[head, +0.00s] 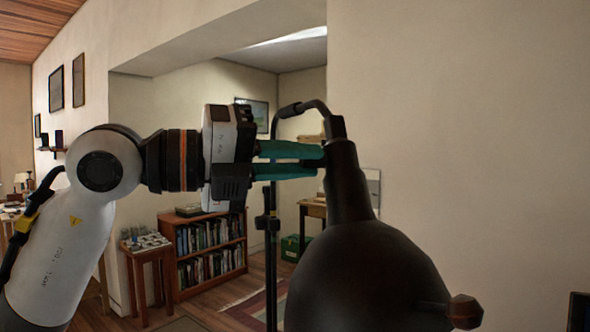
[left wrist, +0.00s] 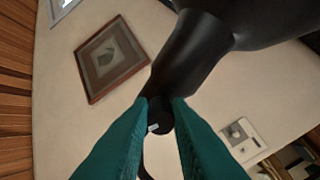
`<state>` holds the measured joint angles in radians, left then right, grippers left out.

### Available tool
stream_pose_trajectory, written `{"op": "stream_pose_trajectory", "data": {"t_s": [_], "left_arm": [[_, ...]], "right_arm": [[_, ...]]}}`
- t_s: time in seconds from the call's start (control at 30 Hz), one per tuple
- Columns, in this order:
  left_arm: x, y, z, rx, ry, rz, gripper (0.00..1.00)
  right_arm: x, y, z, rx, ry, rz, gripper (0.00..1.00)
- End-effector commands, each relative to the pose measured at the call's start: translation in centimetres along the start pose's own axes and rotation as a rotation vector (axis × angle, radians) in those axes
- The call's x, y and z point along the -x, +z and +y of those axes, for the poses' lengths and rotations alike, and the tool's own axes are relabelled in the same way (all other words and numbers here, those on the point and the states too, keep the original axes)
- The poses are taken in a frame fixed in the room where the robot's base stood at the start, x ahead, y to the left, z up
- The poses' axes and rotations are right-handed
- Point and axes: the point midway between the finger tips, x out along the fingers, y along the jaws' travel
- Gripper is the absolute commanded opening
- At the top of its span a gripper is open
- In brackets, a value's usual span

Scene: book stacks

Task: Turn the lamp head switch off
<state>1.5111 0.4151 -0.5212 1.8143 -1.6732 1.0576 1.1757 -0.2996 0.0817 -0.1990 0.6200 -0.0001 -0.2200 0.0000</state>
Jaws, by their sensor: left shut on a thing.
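The black lamp head (head: 365,270) hangs large in the right foreground of the head view, its narrow neck pointing up; it also shows in the left wrist view (left wrist: 190,55). A brown knob (head: 465,312) sticks out at its lower right. My left gripper (head: 322,160) has teal fingers that reach the upper neck from the left. In the left wrist view its fingertips (left wrist: 160,102) close around a small dark part with a pale mark (left wrist: 153,128), which looks like the lamp head switch. The fingers partly hide it, and its on or off position cannot be told. My right gripper is out of view.
The thin black lamp stand (head: 271,260) rises behind the fingers and its arm curves over to the neck. A bookshelf (head: 210,250) and a small side table (head: 147,250) stand behind. A bare wall (head: 460,120) fills the right side.

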Motion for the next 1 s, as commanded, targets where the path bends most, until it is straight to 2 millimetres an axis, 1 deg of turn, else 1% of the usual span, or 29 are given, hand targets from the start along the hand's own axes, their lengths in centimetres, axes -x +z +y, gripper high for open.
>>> {"op": "stream_pose_trajectory", "data": {"t_s": [0.03, 0.2, 0.5, 0.7, 1.0], "left_arm": [[0.1, -0.1, 0.0, 0.041, 0.004, 0.006, 0.0], [0.1, -0.2, 0.1, 0.196, 0.005, 0.003, 0.0], [0.1, -0.2, 0.1, 0.412, 0.006, -0.002, 0.0], [0.1, -0.3, 0.2, 0.5, 0.007, -0.005, 0.0], [0.1, -0.3, 0.2, 0.55, 0.007, -0.007, 0.0]], "right_arm": [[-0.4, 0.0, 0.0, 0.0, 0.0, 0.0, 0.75], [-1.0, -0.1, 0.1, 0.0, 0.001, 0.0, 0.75], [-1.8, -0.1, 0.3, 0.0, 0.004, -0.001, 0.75], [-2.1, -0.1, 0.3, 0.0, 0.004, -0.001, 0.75], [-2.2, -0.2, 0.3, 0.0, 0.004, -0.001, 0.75]]}}
